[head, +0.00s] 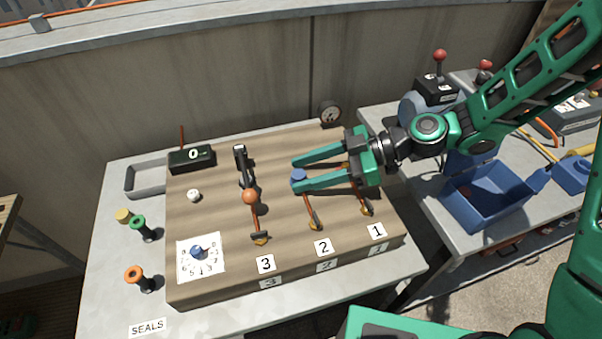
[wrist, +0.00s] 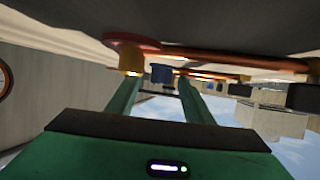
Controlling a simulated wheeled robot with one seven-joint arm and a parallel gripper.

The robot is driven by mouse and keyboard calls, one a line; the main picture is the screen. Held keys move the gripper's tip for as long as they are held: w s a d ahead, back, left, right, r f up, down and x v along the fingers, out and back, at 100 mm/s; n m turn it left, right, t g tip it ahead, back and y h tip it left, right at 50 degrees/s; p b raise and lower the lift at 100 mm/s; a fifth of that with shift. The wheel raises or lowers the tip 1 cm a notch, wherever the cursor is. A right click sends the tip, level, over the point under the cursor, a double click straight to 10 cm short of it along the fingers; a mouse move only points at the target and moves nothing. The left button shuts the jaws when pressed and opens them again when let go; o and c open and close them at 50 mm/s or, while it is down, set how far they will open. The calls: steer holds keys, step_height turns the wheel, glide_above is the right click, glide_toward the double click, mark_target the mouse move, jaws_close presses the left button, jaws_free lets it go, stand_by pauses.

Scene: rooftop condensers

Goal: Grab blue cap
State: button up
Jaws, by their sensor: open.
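The blue cap (head: 298,175) sits at the upper end of the copper line marked 2 on the wooden board. My gripper (head: 302,173) reaches in from the right with its two green fingers spread. The cap lies between the fingertips, close to the lower one; I cannot tell whether they touch. In the wrist view a small blue piece, which looks like the cap (wrist: 162,73), shows between the tips of my gripper (wrist: 157,80). A yellow and red fitting (wrist: 130,60) is in front of the left finger there.
A dial card with a blue knob (head: 197,252) lies at the board's front left. Several seal spools (head: 138,222) stand further left.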

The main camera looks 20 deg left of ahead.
steer(key=shift+c, duration=0.4)
steer(key=c, duration=1)
steer(key=shift+w, duration=0.1)
steer(key=shift+c, duration=0.2)
